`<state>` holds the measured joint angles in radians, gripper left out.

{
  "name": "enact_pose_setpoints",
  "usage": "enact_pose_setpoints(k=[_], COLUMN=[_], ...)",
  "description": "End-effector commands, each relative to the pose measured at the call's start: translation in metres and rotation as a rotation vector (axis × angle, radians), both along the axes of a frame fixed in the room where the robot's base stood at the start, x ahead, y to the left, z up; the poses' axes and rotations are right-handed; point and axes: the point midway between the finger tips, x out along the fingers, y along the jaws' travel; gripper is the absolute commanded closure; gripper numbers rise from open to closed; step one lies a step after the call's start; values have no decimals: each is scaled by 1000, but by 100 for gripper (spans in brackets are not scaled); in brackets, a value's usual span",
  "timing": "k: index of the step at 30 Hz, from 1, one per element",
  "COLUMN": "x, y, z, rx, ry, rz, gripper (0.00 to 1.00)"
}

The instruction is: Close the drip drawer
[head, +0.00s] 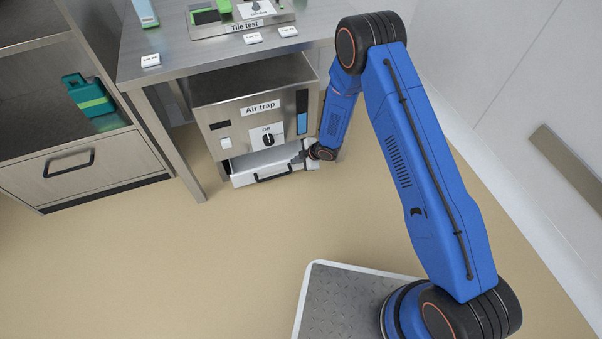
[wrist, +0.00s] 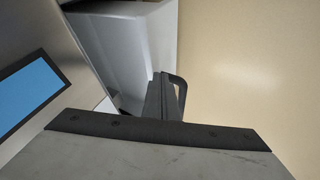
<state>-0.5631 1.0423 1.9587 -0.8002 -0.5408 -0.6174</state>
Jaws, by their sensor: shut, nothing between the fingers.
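The drip drawer (head: 262,174) is a pale drawer with a black bar handle (head: 273,175), low in the steel unit labelled "Air trap" (head: 250,105). It stands partly pulled out, its front ahead of the unit's face. My gripper (head: 298,159) is at the drawer's right end, close to its front. The fingers hold nothing. Whether they touch the drawer front or handle cannot be told.
The unit sits under a steel table (head: 210,62) whose front leg (head: 168,145) is left of the drawer. A cabinet with a closed drawer (head: 75,170) stands further left. The unit's blue window (wrist: 28,90) is near my wrist. Open floor (head: 180,260) lies in front.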

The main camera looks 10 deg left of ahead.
Motion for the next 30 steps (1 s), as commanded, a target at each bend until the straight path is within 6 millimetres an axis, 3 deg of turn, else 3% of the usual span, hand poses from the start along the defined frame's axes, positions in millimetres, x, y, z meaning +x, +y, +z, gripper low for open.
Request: enact_pose_setpoints(k=[4,10,30], x=[28,47,53], y=[17,29,33], z=[0,0,2], rx=[2,0,4], ry=[-3,-1,-4], rz=[1,1,-3], gripper=[100,100,100])
